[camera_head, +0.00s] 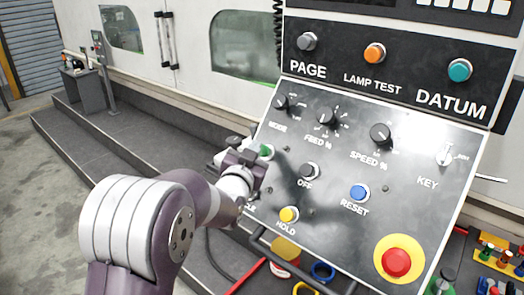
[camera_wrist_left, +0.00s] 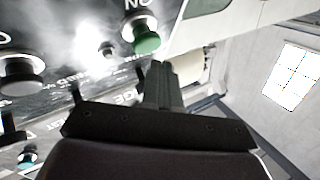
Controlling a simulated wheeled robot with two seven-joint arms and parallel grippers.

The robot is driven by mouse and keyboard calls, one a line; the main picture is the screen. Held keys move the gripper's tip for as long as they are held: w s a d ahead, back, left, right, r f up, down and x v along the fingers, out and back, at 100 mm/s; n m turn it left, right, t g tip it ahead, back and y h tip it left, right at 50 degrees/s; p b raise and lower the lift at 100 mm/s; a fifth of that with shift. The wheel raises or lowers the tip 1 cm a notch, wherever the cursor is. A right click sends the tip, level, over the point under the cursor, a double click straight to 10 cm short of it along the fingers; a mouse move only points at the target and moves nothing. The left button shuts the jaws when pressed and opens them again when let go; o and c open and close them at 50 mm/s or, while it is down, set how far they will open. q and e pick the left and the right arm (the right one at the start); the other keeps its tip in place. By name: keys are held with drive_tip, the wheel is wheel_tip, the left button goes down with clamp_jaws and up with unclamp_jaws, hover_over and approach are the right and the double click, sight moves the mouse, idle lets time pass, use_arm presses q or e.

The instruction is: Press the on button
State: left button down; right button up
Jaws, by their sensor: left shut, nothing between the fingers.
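The green on button (camera_head: 266,150) sits on the left side of the sloped control panel (camera_head: 340,215), below the mode knob. It also shows in the left wrist view (camera_wrist_left: 147,40) as a green cap in a pale collar, beside partly cut-off lettering. My left gripper (camera_head: 256,152) is at the panel's left edge, right next to the button. Its fingers (camera_wrist_left: 160,72) are shut and empty, with their tips just short of the green cap in the picture. I cannot tell whether they touch it. My right gripper is not in view.
Near the green button are a dark off button (camera_head: 308,171), a blue reset button (camera_head: 358,192) and a yellow hold button (camera_head: 289,214). A red emergency button (camera_head: 396,262) is lower right. Several knobs line the panel above. Tools lie below the panel at right.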

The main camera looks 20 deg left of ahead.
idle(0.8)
use_arm(q)
drive_tip(key=shift+w+d+f+b, duration=0.15)
drive_tip(key=shift+w+f+b, duration=0.15)
drive_tip(key=shift+b, duration=0.3)
drive_tip(key=shift+w+d+f+b, duration=0.1)
drive_tip(key=shift+w+f+b, duration=0.25)
drive_tip(key=shift+b, duration=0.2)
idle(0.5)
drive_tip(key=shift+r, duration=0.15)
drive_tip(key=shift+s+a+r, duration=0.2)
drive_tip(key=shift+s+r, duration=0.3)
drive_tip(key=shift+s, duration=0.15)
